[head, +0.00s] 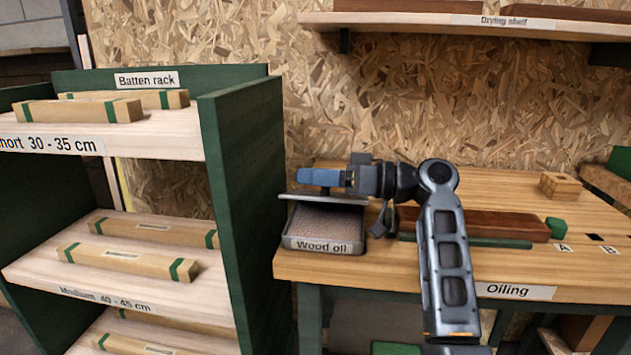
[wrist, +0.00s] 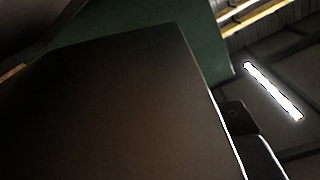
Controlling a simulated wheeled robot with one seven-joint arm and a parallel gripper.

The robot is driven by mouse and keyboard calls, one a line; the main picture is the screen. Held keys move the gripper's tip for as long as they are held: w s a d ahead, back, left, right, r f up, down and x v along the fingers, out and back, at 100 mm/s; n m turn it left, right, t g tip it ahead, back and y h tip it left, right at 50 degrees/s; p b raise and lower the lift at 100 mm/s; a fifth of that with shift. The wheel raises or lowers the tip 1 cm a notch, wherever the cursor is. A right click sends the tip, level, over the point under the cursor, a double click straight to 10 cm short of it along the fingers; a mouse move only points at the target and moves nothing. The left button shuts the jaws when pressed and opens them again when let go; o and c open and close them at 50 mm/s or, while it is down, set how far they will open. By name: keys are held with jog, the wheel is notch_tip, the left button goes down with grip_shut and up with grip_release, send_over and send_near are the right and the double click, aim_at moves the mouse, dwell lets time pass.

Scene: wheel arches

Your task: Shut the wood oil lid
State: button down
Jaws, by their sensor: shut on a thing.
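The wood oil box (head: 325,243) is a grey tray with a "Wood oil" label at the left end of the oiling bench. Its flat grey lid (head: 338,199) stands partly open above it, and the grainy brown inside shows through the gap at the front. My gripper (head: 304,177), with blue fingers, reaches in from the right above the lid and is shut on it; the exact contact is hard to see. In the wrist view a dark flat panel, seemingly the lid (wrist: 110,110), fills most of the picture.
A long reddish-brown board (head: 480,223) and a green strip lie on the bench right of the box, behind my arm. The green batten rack (head: 245,200) stands close on the left. The drying shelf (head: 480,20) hangs above.

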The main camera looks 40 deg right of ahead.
aim_at(360, 198)
dwell(0.4)
jog(key=c, duration=0.7)
grip_release()
jog(key=shift+s+d, duration=0.1)
jog(key=shift+v, duration=3.85)
